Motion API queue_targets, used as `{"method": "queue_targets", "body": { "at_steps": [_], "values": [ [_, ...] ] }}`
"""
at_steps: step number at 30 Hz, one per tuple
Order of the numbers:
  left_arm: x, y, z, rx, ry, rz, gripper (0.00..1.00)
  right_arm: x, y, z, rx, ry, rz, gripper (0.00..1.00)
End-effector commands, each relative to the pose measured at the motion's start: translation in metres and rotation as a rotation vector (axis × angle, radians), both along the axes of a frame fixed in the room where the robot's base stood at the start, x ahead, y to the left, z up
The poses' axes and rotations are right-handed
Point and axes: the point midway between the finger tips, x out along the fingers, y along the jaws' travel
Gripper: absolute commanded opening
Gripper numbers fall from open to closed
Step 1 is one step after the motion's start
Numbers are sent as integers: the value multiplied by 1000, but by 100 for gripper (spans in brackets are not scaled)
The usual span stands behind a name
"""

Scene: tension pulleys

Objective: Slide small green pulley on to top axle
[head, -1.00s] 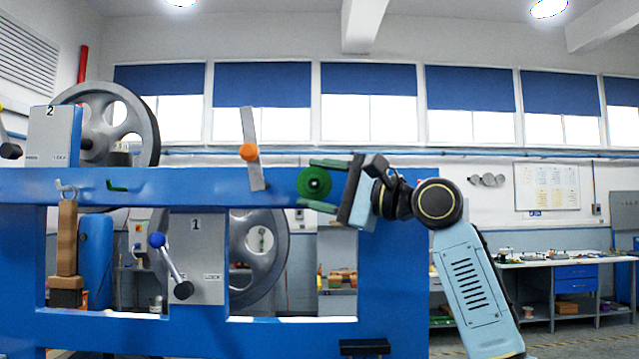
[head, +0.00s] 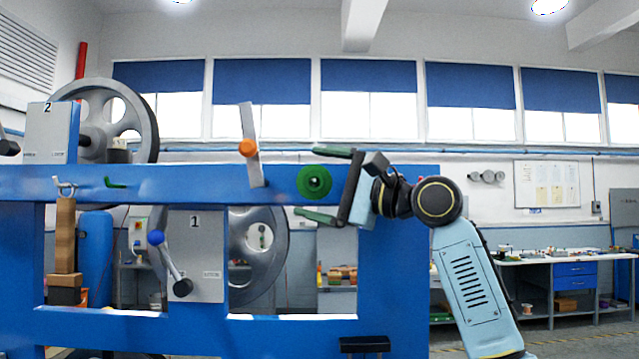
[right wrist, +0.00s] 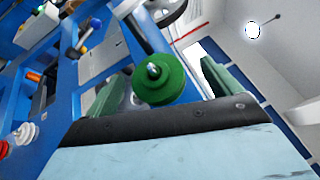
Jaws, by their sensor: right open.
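The small green pulley (head: 313,182) sits against the right part of the blue frame's top beam (head: 210,186), face toward the head camera. In the right wrist view the green pulley (right wrist: 165,88) has a rounded metal tip (right wrist: 153,70) showing at its hub, so it appears to be around an axle; most of that axle is hidden. My right gripper (head: 322,183) is open, with one green finger above the pulley and one below. Gaps show between the fingers and the pulley in the head view.
An orange-knobbed lever (head: 248,148) stands on the beam left of the pulley. A blue-knobbed lever (head: 170,262) is lower left. Large grey wheels (head: 146,125) stand behind the frame. A hook (head: 66,186) holds brown blocks at left. A workbench (head: 535,262) stands far right.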

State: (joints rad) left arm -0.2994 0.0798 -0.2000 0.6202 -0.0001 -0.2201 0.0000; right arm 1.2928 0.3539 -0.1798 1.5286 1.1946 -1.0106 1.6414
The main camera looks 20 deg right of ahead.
Motion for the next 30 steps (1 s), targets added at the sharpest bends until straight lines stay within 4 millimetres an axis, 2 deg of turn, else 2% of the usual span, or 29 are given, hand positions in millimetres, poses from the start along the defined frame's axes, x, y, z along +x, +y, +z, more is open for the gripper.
{"method": "queue_targets", "body": {
  "at_steps": [30],
  "values": [
    [0, 0, -12, 0, 0, 0, 36, -21, -74, -17, 1, 1, -1, 90]
  ]
}}
